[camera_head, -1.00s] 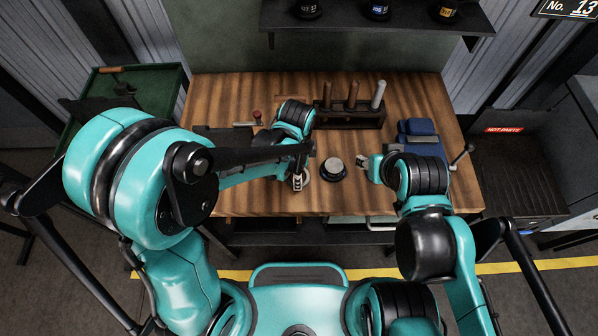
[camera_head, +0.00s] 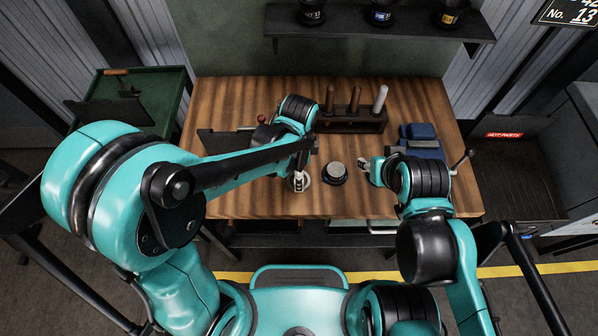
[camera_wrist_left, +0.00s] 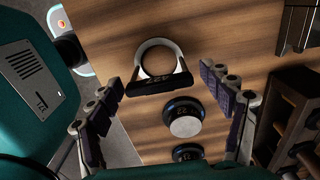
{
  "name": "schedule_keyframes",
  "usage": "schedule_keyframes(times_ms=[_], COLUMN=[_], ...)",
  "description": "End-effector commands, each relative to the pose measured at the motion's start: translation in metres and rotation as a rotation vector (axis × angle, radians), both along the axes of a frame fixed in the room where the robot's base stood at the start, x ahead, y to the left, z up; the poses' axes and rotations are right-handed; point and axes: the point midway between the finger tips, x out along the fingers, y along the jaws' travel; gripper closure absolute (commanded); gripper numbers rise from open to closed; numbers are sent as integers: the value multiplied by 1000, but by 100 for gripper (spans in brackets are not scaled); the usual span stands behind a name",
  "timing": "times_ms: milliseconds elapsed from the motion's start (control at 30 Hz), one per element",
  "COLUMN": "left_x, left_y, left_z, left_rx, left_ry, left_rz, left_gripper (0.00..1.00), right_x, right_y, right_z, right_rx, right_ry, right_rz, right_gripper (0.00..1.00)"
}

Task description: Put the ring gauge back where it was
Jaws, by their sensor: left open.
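A pale ring gauge with a dark bar across one side lies flat on the wooden bench; in the left wrist view the ring (camera_wrist_left: 141,58) is beyond the fingertips, towards the top. In the head view a pale rim, probably the same ring (camera_head: 308,184), shows partly behind my left gripper (camera_head: 298,182). That gripper is open and empty, pointing down at the bench, with its two padded fingers wide apart in the wrist view (camera_wrist_left: 165,95). My right gripper (camera_head: 370,168) hangs over the bench at the right; its fingers are too small to read.
A round black dial with a pale top (camera_head: 335,172) stands between my grippers. A dark rack (camera_head: 350,126) with three upright handles is behind, and a blue object (camera_head: 420,140) is at the right. The bench's front middle (camera_head: 340,205) is clear.

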Motion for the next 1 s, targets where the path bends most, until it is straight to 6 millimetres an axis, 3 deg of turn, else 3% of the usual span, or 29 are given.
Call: schedule_keyframes(times_ms=[100, 300, 500, 667, 800, 1000], left_x=[0, 0, 0, 0, -1, -12], left_y=[0, 0, 0, 1, 18, 74], left_z=[33, 71, 88, 91, 101, 130], left_rx=[0, 0, 0, -1, -22, -117], left_ry=[0, 0, 0, -2, -44, -189], left_rz=[0, 0, 0, 6, 127, 559], left_gripper=[20, 20, 20, 20, 20, 20], right_x=[0, 0, 0, 0, 0, 0], right_y=[0, 0, 0, 0, 0, 0], right_z=[12, 22, 26, 26, 26, 26], right_rx=[0, 0, 0, 0, 0, 0], right_ry=[0, 0, 0, 0, 0, 0], right_rz=[0, 0, 0, 0, 0, 0], right_gripper=[60, 60, 60, 60, 60, 60])
